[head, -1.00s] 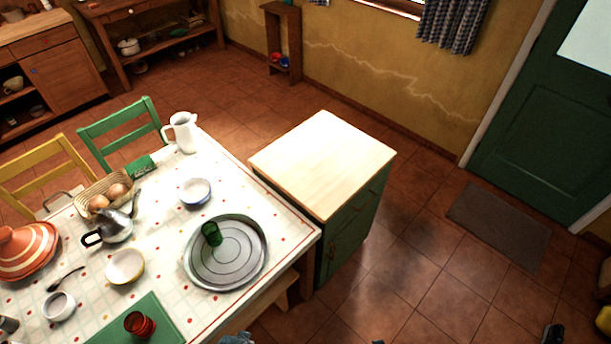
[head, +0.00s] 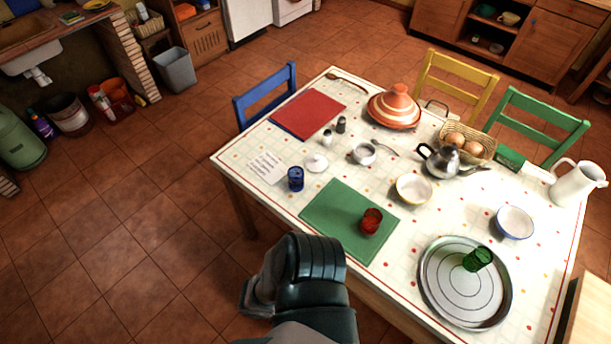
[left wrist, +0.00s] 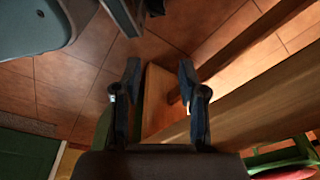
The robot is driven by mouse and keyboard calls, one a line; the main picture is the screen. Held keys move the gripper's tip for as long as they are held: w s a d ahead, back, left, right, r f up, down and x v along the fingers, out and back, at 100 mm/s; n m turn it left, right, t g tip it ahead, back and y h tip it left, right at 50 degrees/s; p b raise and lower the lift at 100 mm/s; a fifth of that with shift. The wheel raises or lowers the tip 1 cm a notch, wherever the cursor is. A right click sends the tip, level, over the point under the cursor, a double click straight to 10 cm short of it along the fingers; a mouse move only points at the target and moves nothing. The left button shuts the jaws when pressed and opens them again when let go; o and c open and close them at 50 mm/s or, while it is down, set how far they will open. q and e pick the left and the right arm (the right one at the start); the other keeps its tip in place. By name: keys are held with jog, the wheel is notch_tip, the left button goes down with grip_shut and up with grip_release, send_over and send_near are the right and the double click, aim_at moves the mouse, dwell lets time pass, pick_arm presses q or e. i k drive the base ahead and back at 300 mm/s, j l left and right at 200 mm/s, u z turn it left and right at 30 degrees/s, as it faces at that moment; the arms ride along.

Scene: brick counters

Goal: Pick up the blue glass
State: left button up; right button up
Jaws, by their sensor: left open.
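The blue glass (head: 295,179) stands upright near the near-left edge of the table in the head view. It is beside a white note with writing (head: 265,167) and close to the corner of a green mat (head: 330,212). My left gripper (left wrist: 160,76) is open and empty in the left wrist view, with wood and floor tiles beyond its fingers. The blue glass does not show in that view. One of my dark arm links (head: 318,285) shows in front of the table, with no fingers visible there. My right gripper is not in view.
A red glass (head: 371,221) stands on the green mat. A green glass (head: 478,259) is on a round metal tray (head: 431,289). A white lid (head: 316,162) and small bowl (head: 363,154) are near the blue glass. Open tiled floor lies left of the table.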

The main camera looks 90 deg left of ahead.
aim_at(295, 174)
jog(key=u, duration=2.95)
